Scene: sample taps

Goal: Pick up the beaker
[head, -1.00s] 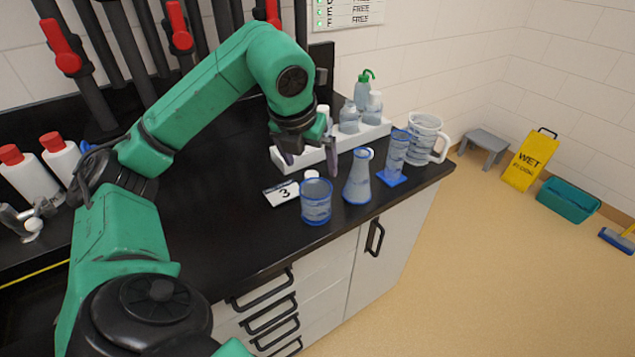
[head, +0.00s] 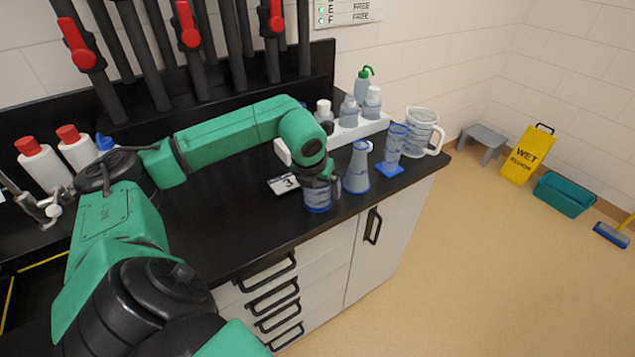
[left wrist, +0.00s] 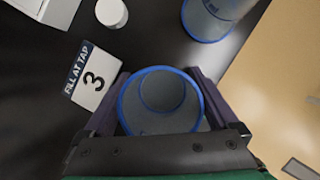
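The beaker (head: 317,205) is a clear cup with a blue rim and stands on the black bench near its front edge. My left gripper (head: 320,185) is over it, pointing down, and covers its top in the head view. In the left wrist view the beaker (left wrist: 160,100) sits between the two fingers of my left gripper (left wrist: 162,98), one on each side. The fingers are apart; whether they touch the beaker's wall is hard to tell. My right gripper is in no view.
A conical flask (head: 357,168), a measuring cylinder (head: 394,150) and a large jug (head: 422,132) stand to the beaker's right. A card marked 3 (head: 283,185) lies just behind it. A white rack (head: 345,136) with bottles is farther back. The bench (head: 220,215) is clear to the left.

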